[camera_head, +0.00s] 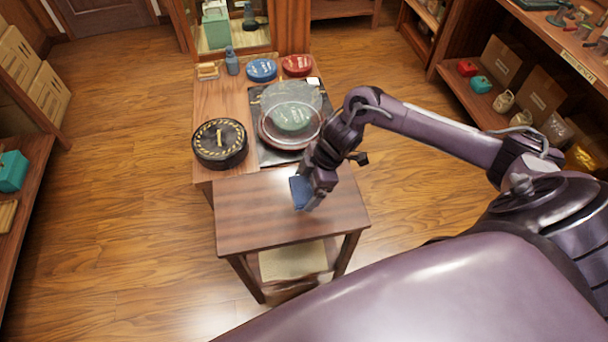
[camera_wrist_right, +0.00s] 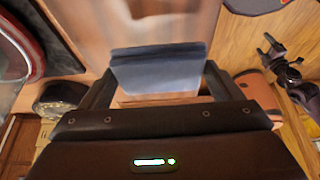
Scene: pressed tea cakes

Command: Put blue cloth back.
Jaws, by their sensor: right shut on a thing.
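My right gripper (camera_head: 312,200) is low over the front, lower table. It is shut on the blue cloth (camera_head: 299,193), which hangs out on its left side in the head view. In the right wrist view the folded blue cloth (camera_wrist_right: 160,72) spans the gap between the two fingers of the right gripper (camera_wrist_right: 158,82). I cannot tell whether the cloth touches the tabletop. In the right wrist view, a small dark pronged part (camera_wrist_right: 275,55) at the right edge looks like my left gripper; its jaws are too small to judge. The left gripper does not show in the head view.
The front tabletop (camera_head: 260,215) is otherwise clear.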

